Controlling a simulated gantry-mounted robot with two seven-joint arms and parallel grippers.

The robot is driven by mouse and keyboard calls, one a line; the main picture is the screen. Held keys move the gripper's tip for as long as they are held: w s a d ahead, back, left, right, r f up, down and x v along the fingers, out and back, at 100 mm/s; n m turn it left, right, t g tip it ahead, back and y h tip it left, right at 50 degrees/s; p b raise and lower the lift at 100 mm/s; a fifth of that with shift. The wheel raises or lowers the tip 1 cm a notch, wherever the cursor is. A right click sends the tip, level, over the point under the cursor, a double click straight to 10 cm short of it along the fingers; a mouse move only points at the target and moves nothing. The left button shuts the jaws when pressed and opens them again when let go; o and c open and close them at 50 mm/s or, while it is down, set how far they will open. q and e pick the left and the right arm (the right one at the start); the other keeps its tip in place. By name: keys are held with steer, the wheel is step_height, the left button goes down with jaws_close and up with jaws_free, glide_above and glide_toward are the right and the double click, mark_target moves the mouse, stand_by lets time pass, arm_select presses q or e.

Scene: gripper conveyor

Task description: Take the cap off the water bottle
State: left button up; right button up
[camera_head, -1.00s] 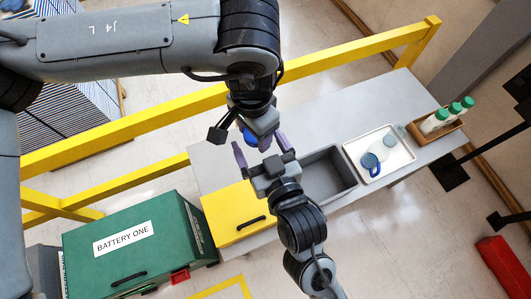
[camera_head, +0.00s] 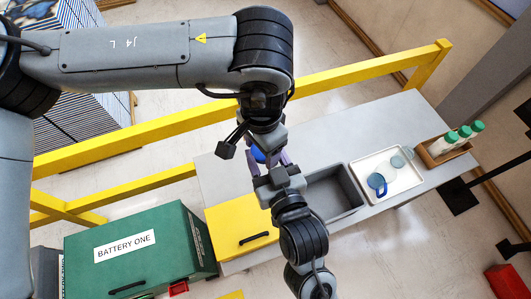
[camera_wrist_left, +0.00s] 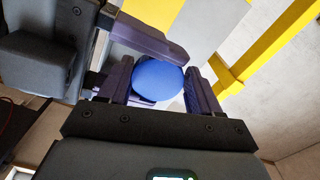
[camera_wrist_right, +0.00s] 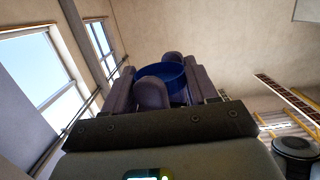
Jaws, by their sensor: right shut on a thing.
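A blue round object (camera_head: 258,156), seemingly the water bottle or its cap, is in the air between my two grippers. In the left wrist view it shows a smooth blue disc (camera_wrist_left: 157,80). In the right wrist view it is a dark blue round body (camera_wrist_right: 172,75). My left gripper (camera_head: 262,147) comes from above and its purple fingers close on the object's sides. My right gripper (camera_head: 270,164) comes from below and is shut on the same object. The fingers of both cross around it, so I cannot tell cap from body.
A grey table (camera_head: 316,129) lies below, with a yellow box (camera_head: 236,222), a grey bin (camera_head: 343,190) and a white tray (camera_head: 392,190) holding a blue-ringed item. A yellow rail (camera_head: 345,72) runs behind.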

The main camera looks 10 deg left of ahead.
arm_select(q)
steer(key=shift+o, duration=1.1)
steer(key=shift+d, duration=0.2)
arm_select(e)
steer(key=shift+s+a, duration=0.1)
steer(key=shift+a, duration=0.05)
arm_select(q)
steer(key=shift+d+r, duration=0.1)
arm_select(e)
steer(key=shift+a, duration=0.1)
